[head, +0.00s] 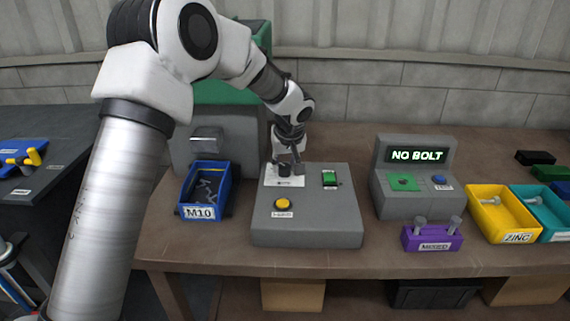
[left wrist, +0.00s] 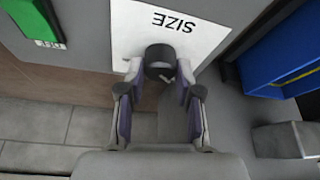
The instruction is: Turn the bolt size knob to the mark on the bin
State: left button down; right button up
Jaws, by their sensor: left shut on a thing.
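The bolt size knob (left wrist: 160,62) is a dark round knob on a white plate (left wrist: 205,28) marked SIZE. In the head view the plate (head: 284,181) lies at the back left of the grey control box (head: 310,220). My left gripper (left wrist: 158,85) is shut on the knob, one finger on each side. In the head view my left gripper (head: 287,168) reaches down onto the plate and hides most of the knob. A small light pointer shows on the knob, but the setting cannot be read. The blue bin (head: 207,187), marked M10, stands left of the box and holds bolts.
A yellow button (head: 283,204) and a green switch (head: 330,178) are on the control box. To the right stand a display unit (head: 418,178) reading NO BOLT, a purple holder (head: 433,238) with two bolts, and yellow (head: 486,228) and teal (head: 556,233) bins.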

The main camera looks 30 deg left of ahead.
pick_arm(q)
jog(key=c, duration=0.8)
grip_release()
jog(key=shift+o, duration=0.2)
jog(key=v, duration=1.2)
